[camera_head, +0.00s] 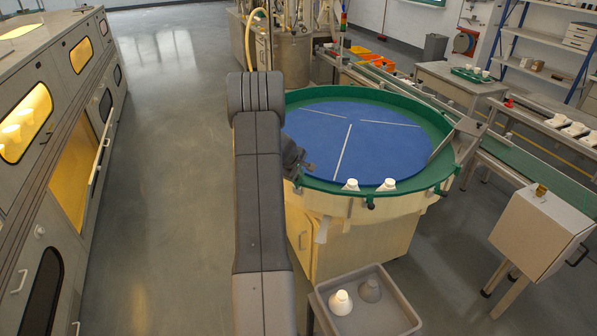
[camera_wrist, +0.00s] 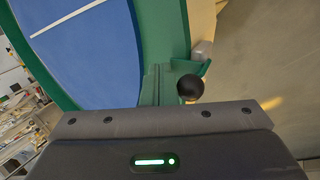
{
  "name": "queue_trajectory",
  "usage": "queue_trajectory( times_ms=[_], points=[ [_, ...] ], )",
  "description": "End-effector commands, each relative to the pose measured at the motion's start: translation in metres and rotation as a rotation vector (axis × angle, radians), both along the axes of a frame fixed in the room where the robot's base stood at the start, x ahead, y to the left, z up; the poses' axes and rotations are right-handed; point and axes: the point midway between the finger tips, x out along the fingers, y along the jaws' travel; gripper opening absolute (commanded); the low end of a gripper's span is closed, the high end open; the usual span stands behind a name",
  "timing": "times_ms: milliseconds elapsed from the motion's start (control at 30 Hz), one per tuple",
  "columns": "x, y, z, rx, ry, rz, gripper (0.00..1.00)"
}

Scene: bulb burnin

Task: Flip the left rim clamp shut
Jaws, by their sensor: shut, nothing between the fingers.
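The round table (camera_head: 440,135) has a blue top and a green rim. The left rim clamp (camera_head: 298,188) is a small dark fitting on the rim's near left side, partly hidden by my arm. In the wrist view a green clamp bracket (camera_wrist: 182,68) with a black ball knob (camera_wrist: 190,88) sits at the rim's outer side, just beyond my gripper's dark body. Whether the clamp is flipped open or shut, I cannot tell. My gripper (camera_head: 309,167) is shut and empty, over the rim's inner left side close to this clamp. Contact cannot be made out.
Other rim clamps (camera_head: 370,203) sit along the near edge. Two white bulbs (camera_head: 351,185) (camera_head: 388,184) stand by the near rim. A grey tray (camera_head: 398,300) with a white and a grey bulb is in front. A cabinet box (camera_head: 540,235) stands right; the left floor is clear.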

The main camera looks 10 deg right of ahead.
Motion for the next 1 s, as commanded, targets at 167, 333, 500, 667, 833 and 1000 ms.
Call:
queue_trajectory(
  times_ms=[167,333,500,667,833,1000],
  points=[
    [0.0039,-0.0034,-0.0049,0.000,0.000,0.000,0.00],
    [0.0057,-0.0052,-0.0064,0.000,0.001,-0.001,0.00],
    [0.0069,-0.0061,-0.0063,-0.001,0.001,-0.001,0.00],
    [0.0072,-0.0062,-0.0060,-0.001,0.001,-0.001,0.00],
    [0.0071,-0.0061,-0.0058,-0.001,0.001,-0.001,0.00],
    [0.0070,-0.0059,-0.0052,0.000,0.000,0.000,0.00]
  ],
)
